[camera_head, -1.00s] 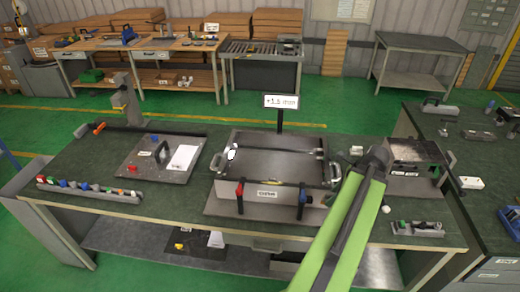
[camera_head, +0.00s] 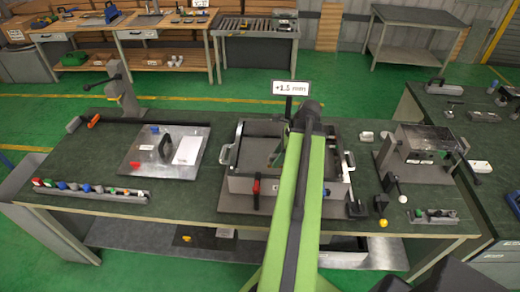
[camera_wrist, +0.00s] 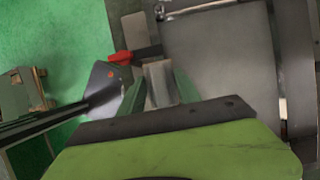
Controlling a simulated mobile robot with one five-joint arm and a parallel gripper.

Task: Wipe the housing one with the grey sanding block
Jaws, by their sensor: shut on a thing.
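The housing one (camera_head: 240,184) is a grey metal box with side handles, standing in the middle of the bench. My arm crosses in front of it and hides its right part and label. My gripper (camera_head: 276,158) is over the housing's open top area, partly hidden by my arm. In the wrist view my gripper (camera_wrist: 155,88) is shut on a grey block, the sanding block (camera_wrist: 158,80). The housing's flat grey surface (camera_wrist: 215,60) fills the right of that view. I cannot tell whether the block touches the housing.
A red clamp handle (camera_head: 256,190) stands at the housing's front and shows near my gripper in the wrist view (camera_wrist: 135,54). A plate with a black handle (camera_head: 140,150) lies left. A +1.5 mm sign (camera_head: 290,88) stands behind. A grey fixture (camera_head: 425,140) stands right.

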